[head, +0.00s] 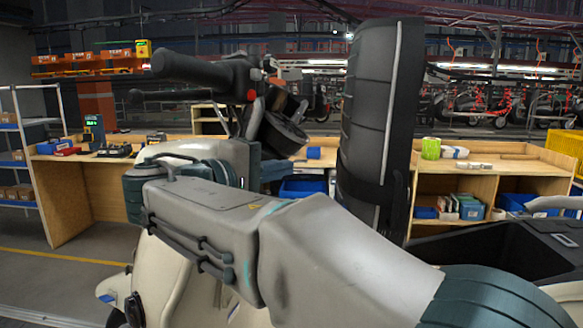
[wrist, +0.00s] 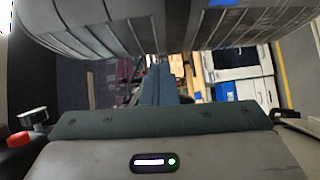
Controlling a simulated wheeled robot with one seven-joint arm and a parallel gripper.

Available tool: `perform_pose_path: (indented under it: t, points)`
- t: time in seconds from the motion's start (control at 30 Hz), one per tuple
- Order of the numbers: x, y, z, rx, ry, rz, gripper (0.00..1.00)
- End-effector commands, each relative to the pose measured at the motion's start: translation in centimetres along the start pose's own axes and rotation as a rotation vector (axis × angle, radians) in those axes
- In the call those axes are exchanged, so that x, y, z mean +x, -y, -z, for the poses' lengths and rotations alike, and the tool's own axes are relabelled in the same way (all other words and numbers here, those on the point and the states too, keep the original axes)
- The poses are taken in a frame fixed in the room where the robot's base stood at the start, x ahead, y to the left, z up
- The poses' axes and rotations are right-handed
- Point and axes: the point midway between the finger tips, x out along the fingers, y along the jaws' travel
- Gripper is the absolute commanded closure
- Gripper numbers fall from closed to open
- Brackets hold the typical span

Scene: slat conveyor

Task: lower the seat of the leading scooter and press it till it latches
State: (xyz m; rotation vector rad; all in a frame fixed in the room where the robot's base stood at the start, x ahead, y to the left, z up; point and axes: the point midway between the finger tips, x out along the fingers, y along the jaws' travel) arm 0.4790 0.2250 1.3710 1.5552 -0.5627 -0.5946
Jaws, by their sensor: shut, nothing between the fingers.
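The raised seat (head: 378,120) of the near scooter stands almost upright in the head view, black and ribbed with a pale piping line. In the wrist view the seat (wrist: 100,38) spans the top as a dark ribbed band. My gripper (head: 278,170) is left of the seat in the head view, partly hidden by my forearm. In the wrist view its fingers (wrist: 158,78) are together and empty, just below the seat's band; a gap to the seat shows in the head view. The open black storage well (head: 490,252) lies right of the seat. The latch cannot be made out.
The scooter's handlebar (head: 205,72) stands close at the left, above my wrist. Wooden benches (head: 500,160) with bins stand behind, a yellow crate (head: 565,150) at the right. Open floor (head: 70,262) shows at the left.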

Motion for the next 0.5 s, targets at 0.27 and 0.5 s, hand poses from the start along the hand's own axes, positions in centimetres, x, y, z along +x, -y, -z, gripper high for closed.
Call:
perform_pose_path:
  t: [0.27,0.5]
  points:
    - [6.0,-0.2,-0.1,-0.002,0.003,0.002,1.0]
    - [9.3,-0.1,-1.6,-0.001,-0.002,0.004,1.0]
